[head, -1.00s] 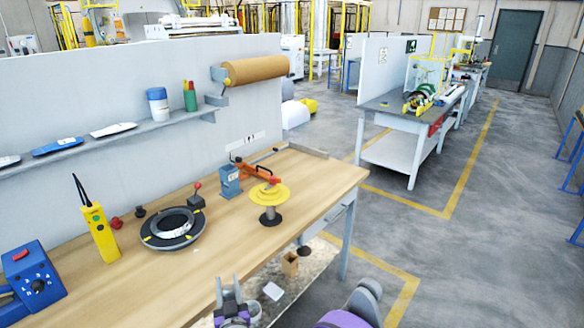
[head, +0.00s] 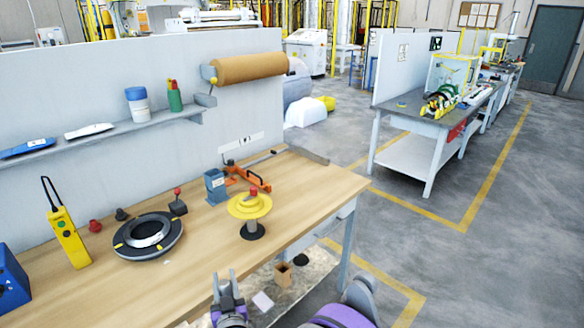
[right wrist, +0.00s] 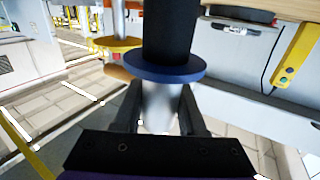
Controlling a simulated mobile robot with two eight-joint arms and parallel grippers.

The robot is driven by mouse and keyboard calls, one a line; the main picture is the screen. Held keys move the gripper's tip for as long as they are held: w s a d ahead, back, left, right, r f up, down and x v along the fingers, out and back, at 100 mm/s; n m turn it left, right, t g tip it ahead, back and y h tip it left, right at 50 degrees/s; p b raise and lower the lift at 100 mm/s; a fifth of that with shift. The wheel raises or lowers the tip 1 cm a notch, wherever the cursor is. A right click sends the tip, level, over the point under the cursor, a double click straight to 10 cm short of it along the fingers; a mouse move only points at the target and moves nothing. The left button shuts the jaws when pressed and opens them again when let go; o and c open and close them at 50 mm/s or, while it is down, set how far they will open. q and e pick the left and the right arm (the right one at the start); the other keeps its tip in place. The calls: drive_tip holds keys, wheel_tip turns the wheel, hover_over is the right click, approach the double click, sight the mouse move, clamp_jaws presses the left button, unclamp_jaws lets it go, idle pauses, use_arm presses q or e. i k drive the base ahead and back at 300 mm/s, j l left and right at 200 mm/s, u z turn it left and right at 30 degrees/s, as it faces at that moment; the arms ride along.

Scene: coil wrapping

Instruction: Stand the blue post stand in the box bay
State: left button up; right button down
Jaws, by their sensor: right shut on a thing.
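In the right wrist view my right gripper (right wrist: 160,108) is shut on a silver part below a wide blue disc (right wrist: 165,67) with a dark cylinder beyond it. I take this held thing to be the blue post stand. A blue-grey upright block (head: 215,187) stands on the workbench, apart from the gripper. I cannot tell which place is the box bay.
The wooden workbench (head: 190,255) carries a dark ring (head: 130,247), a yellow pendant (head: 68,238), a yellow-flanged spool (head: 249,206) and an orange tool (head: 247,177). A small open brown box (head: 284,273) lies low beyond the gripper. Floor at the right is clear.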

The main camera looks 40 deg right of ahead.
sight(296, 167)
drive_tip(key=l+u, duration=0.1)
drive_tip(key=l, duration=0.45)
drive_tip(key=l+u, duration=0.15)
drive_tip(key=l, duration=0.4)
drive_tip(key=k+l+u, duration=0.1)
drive_tip(key=l, duration=0.45)
drive_tip(key=k+l+u, duration=0.15)
drive_tip(key=l, duration=0.35)
drive_tip(key=l+u, duration=0.1)
drive_tip(key=l, duration=0.45)
drive_tip(key=k, duration=0.05)
